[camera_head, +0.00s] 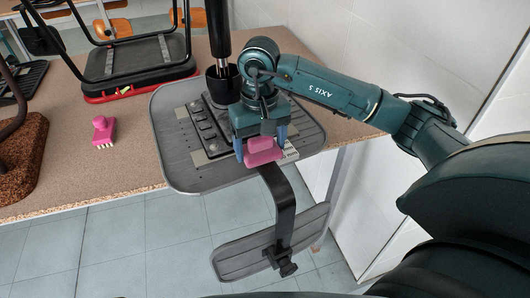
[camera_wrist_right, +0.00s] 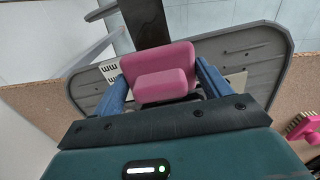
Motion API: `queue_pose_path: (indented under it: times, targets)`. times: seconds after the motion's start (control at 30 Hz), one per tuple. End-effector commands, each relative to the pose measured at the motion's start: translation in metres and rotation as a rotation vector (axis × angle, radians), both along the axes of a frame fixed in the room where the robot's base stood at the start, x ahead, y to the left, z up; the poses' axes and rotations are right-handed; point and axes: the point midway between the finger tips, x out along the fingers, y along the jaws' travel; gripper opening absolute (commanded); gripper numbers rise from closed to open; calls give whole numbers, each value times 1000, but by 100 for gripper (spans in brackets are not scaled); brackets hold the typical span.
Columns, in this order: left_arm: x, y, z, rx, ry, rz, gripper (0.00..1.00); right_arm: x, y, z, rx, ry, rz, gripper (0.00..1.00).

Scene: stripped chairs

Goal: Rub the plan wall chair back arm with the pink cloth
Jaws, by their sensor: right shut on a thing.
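The chair lies upside down at the table's front edge, its grey seat panel (camera_head: 178,160) flat on the table. Its black back arm (camera_head: 284,205) bends down past the edge to the grey backrest (camera_head: 240,258). My right gripper (camera_head: 262,146) is shut on the pink cloth (camera_head: 263,156), a folded block between its blue fingers. The cloth is over the arm's upper end; I cannot tell if they touch. In the right wrist view the cloth (camera_wrist_right: 158,55) covers part of the arm (camera_wrist_right: 146,22). My left gripper is not in view.
A pink brush (camera_head: 102,131) lies left of the seat on the speckled tabletop (camera_head: 90,180). A black post (camera_head: 219,35) rises from the seat. A white wall stands right.

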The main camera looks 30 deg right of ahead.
Motion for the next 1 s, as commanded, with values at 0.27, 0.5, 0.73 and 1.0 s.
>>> queue_pose_path:
  times: [0.27,0.5,0.73,1.0]
  targets:
    - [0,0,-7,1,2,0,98,4,-1,0,-1,1,0,54]
    - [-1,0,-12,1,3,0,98,-15,1,-2,-2,0,1,54]
    - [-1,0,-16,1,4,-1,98,-30,2,-3,-2,2,1,54]
    - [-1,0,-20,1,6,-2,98,-44,4,-4,-2,6,3,54]
